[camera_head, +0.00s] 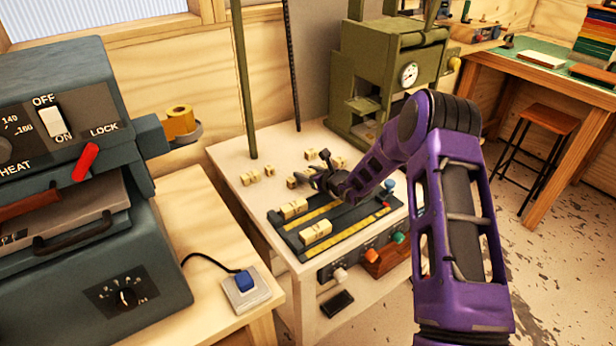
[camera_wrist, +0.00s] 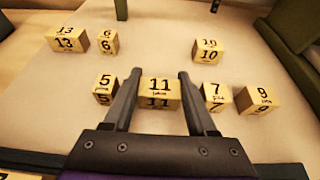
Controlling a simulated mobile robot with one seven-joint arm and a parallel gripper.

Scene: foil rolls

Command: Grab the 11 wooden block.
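The 11 wooden block (camera_wrist: 160,90) is a pale wide block with black numerals, in the middle of the wrist view. My gripper (camera_wrist: 157,74) is open, with one dark finger on each side of this block in the picture. I cannot tell whether the fingers touch it or are still above it. In the head view my gripper (camera_head: 322,180) is low over the white worktable, among the small blocks, and the 11 block cannot be singled out there.
Block 5 (camera_wrist: 104,88) is close outside the left finger, and block 7 (camera_wrist: 216,96) close outside the right. Blocks 9 (camera_wrist: 257,97), 10 (camera_wrist: 207,51), 6 (camera_wrist: 107,41) and 13 (camera_wrist: 67,39) stand around. A green press (camera_head: 385,75) stands behind; a dark slotted plate (camera_head: 345,222) lies in front.

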